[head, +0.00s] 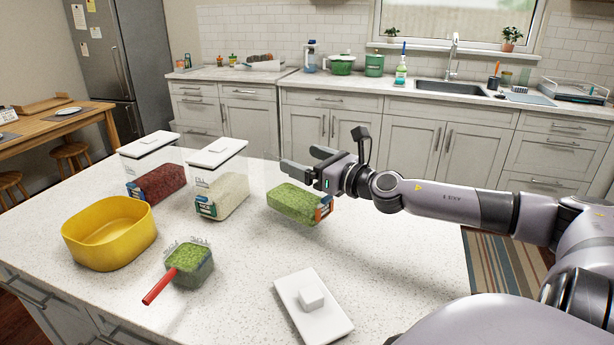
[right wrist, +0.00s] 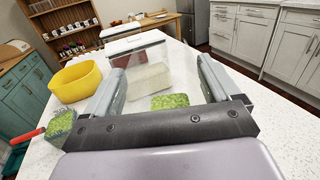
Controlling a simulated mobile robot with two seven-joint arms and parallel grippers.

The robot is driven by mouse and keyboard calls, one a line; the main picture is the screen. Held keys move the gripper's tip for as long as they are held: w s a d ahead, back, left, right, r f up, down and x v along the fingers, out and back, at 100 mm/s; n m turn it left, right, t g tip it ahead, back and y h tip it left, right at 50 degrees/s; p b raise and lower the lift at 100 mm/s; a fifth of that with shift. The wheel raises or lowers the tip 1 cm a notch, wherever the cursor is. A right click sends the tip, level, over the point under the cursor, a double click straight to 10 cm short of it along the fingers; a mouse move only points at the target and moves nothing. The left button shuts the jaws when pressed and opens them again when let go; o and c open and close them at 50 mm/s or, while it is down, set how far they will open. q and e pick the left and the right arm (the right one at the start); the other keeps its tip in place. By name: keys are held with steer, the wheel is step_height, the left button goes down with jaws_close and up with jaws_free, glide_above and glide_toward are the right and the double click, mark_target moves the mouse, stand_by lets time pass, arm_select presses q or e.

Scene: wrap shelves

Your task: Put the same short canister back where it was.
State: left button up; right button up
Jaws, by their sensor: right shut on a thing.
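A clear canister with green contents (head: 297,204) and a blue and orange label stands out at the middle of the counter, with no lid on it. My right gripper (head: 306,160) is shut on this canister near its top, fingers spread on either side of it. In the right wrist view, the green contents (right wrist: 170,101) show between the two fingers (right wrist: 160,88). The clear walls are hard to see, and I cannot tell whether its base touches the counter. A white lid with a square knob (head: 313,306) lies at the front. My left gripper is not in view.
Lidded clear canisters of white grain (head: 222,196) and dark red contents (head: 155,182) stand to the left. A yellow bin (head: 108,235) and a small green-filled cup (head: 190,264) with a red handle (head: 159,287) are at front left. The counter (head: 400,270) is clear at right.

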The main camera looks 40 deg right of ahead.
steer(key=shift+f, duration=1.45)
steer(key=shift+f+b, duration=0.2)
steer(key=shift+b, duration=0.2)
steer(key=o, duration=1.8)
steer(key=shift+r, duration=0.1)
steer(key=shift+s, duration=0.1)
steer(key=s+d+p, duration=0.1)
steer(key=s, duration=1)
steer(key=shift+s, duration=0.4)
